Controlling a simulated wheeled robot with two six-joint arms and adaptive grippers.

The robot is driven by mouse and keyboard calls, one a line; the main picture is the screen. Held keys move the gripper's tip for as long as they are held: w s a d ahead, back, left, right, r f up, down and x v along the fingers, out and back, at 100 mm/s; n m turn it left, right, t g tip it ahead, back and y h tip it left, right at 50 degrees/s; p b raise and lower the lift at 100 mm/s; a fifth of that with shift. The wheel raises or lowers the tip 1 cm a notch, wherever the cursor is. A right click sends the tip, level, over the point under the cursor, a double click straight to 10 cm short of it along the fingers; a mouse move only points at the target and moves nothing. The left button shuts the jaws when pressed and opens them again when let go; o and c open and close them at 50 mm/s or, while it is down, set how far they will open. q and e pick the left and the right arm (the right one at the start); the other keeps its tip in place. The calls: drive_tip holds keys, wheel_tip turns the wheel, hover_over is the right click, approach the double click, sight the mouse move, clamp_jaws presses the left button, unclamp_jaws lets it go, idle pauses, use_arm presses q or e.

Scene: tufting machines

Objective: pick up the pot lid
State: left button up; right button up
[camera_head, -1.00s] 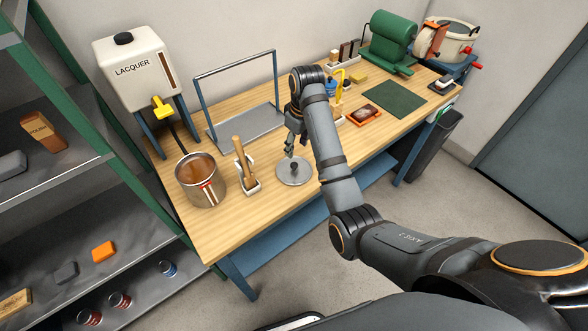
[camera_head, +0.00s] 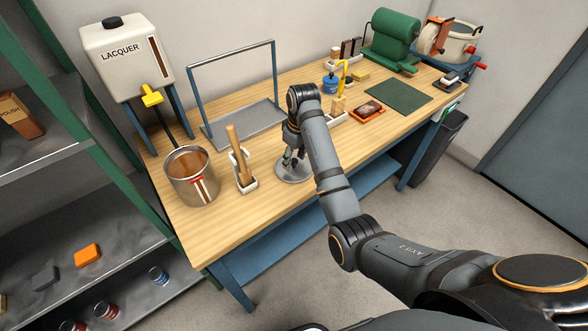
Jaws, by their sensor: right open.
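The pot lid (camera_head: 292,174) is a round grey metal disc lying flat on the wooden workbench, near its front edge. My right gripper (camera_head: 292,159) points down directly over the lid, with its fingertips at about the height of the knob. It is open. The fingers hide most of the dark knob, and I cannot tell whether they touch it. A metal pot (camera_head: 191,177) with brown liquid stands upright to the left of the lid. My left gripper is not in view.
A wooden-handled brush in a white holder (camera_head: 246,184) stands between pot and lid. A metal frame with a tray (camera_head: 240,125) is behind. A lacquer tank (camera_head: 127,57) stands at the back left. A green mat (camera_head: 398,95) lies to the right. The front left benchtop is clear.

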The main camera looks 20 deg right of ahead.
drive_tip(key=shift+w+f, duration=0.1)
drive_tip(key=shift+f, duration=0.3)
drive_tip(key=shift+c, duration=0.4)
clamp_jaws()
drive_tip(key=shift+r, duration=0.1)
